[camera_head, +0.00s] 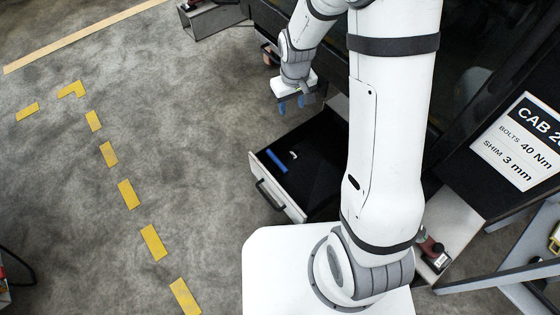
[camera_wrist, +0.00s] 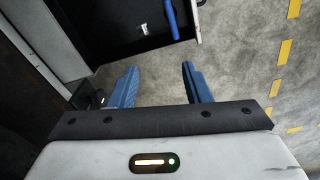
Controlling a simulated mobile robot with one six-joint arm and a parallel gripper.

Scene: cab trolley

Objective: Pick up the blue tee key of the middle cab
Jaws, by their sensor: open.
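A blue bar-shaped object (camera_head: 276,161), which looks like the tee key, lies in an open dark drawer (camera_head: 268,185) near its front. It also shows in the wrist view (camera_wrist: 171,20), at the top, beyond my fingertips. My gripper (camera_head: 291,105) is above and behind the drawer in the head view, open and empty, with its blue fingers pointing down. In the wrist view the fingers (camera_wrist: 158,72) are spread apart with bare floor between them. Part of the drawer is hidden behind my arm in the head view.
A small white item (camera_head: 293,155) lies in the drawer near the blue object. A cab sign (camera_head: 522,140) reading 40 Nm and 3 mm is at the right. Open floor with yellow tape marks (camera_head: 129,194) lies left.

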